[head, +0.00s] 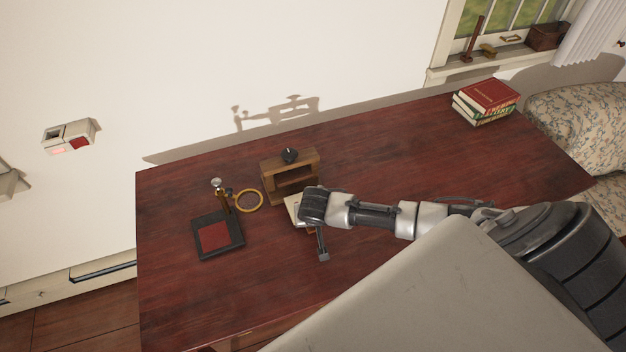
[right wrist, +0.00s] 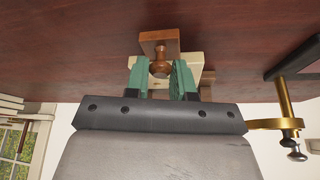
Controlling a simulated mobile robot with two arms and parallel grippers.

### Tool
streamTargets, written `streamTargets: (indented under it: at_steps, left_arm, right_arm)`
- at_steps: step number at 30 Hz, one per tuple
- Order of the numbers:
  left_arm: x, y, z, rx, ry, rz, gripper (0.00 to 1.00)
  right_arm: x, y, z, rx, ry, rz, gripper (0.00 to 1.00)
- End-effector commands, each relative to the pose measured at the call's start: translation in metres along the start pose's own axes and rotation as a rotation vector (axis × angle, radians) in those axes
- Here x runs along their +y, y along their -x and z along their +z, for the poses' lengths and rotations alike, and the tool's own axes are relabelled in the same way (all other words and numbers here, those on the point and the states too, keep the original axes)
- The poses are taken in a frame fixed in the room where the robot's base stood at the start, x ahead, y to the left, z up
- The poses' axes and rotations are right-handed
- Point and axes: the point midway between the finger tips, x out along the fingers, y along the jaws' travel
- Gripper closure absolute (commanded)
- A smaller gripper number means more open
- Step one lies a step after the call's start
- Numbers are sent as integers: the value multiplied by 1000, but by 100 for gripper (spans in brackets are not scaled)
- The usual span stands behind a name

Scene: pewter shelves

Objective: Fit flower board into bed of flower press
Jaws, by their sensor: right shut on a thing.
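The flower press (head: 305,161) is a wooden frame with a black knob on top and an opening in its front; it stands on the table. My right gripper (right wrist: 161,78) is shut on a turned wooden knob (right wrist: 160,69) on a small wooden block (right wrist: 158,38). I take this knobbed piece for the flower board. A pale flat piece (right wrist: 194,63) shows behind it; I cannot tell whether they are joined. In the head view the pale piece (head: 292,211) lies just in front of the press, partly hidden by my right gripper (head: 312,208). My left gripper is not in view.
A black stand with a red pad (head: 214,237), a brass post and a brass ring (head: 249,201) stand left of the press. Books (head: 487,97) are stacked at the table's far right. The dark red table (head: 400,160) is clear between press and books.

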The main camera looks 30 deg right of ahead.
Motion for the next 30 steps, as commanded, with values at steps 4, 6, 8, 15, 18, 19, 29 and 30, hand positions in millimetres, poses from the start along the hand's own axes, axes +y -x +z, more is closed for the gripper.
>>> streamTargets:
  at_steps: [4,6,8,15,18,19,29,30]
  left_arm:
    - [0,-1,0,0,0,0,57]
    - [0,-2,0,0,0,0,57]
    - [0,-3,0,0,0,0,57]
    - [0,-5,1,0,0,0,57]
    - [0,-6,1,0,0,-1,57]
    - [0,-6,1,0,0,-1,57]
    - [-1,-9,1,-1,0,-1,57]
    - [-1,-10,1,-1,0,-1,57]
  right_arm:
    - [-1,-1,-3,2,-1,-1,100]
    - [-2,-2,-5,2,0,-1,100]
    - [-2,-3,-7,2,0,-1,100]
    - [-4,-6,-13,0,-1,-1,100]
    - [-5,-7,-15,1,0,-1,100]
    - [-6,-7,-16,1,0,-1,100]
    - [-8,-10,-26,1,-1,-1,100]
    - [-8,-11,-26,1,-1,-1,100]
